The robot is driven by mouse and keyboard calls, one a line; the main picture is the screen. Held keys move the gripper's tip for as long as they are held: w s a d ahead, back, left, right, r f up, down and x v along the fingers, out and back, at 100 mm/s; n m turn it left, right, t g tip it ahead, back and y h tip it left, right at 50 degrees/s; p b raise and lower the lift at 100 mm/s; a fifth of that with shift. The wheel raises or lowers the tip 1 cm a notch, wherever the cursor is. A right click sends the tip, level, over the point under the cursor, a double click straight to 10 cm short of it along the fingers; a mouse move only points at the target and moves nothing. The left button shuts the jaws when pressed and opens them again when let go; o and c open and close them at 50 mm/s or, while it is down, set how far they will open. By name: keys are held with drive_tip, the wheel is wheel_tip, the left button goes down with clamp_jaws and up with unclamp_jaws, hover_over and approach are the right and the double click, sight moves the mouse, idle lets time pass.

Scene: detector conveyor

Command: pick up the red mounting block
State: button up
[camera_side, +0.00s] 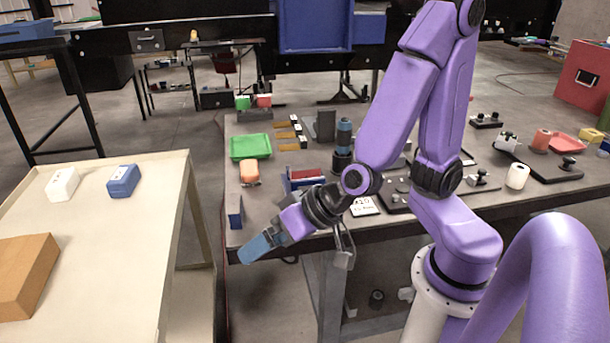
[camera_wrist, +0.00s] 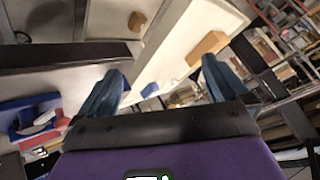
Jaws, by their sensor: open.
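My gripper (camera_side: 262,246) hangs past the front left edge of the dark table, tilted down and to the left. In the wrist view my gripper (camera_wrist: 163,88) has its two blue fingers wide apart with nothing between them. A red block (camera_side: 305,174) sits in a blue holder (camera_side: 303,184) behind my gripper, partly hidden by the holder. Another small red block (camera_side: 264,100) stands beside a green one at the table's back left. I cannot tell which is the mounting block. Red and blue parts (camera_wrist: 40,128) show at the wrist view's left, apart from the fingers.
A pale table (camera_side: 110,255) at the left carries a white block (camera_side: 62,184), a blue block (camera_side: 123,181) and a brown box (camera_side: 22,272). A green tray (camera_side: 250,147), an orange block (camera_side: 249,172) and an upright blue block (camera_side: 235,210) stand near the dark table's left edge.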

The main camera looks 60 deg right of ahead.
drive_tip(key=w+d+m+t+h, duration=0.25)
drive_tip(key=d+m+h, duration=0.35)
drive_tip(key=d, duration=0.4)
drive_tip(key=m+h, duration=0.1)
drive_tip(key=h, duration=0.6)
approach(305, 168)
drive_tip(key=shift+g, duration=0.45)
drive_tip(key=x, duration=0.7)
drive_tip(key=shift+w+d, duration=0.15)
drive_tip(key=shift+w, duration=0.2)
drive_tip(key=c, duration=1.1)
drive_tip(key=shift+r, duration=0.1)
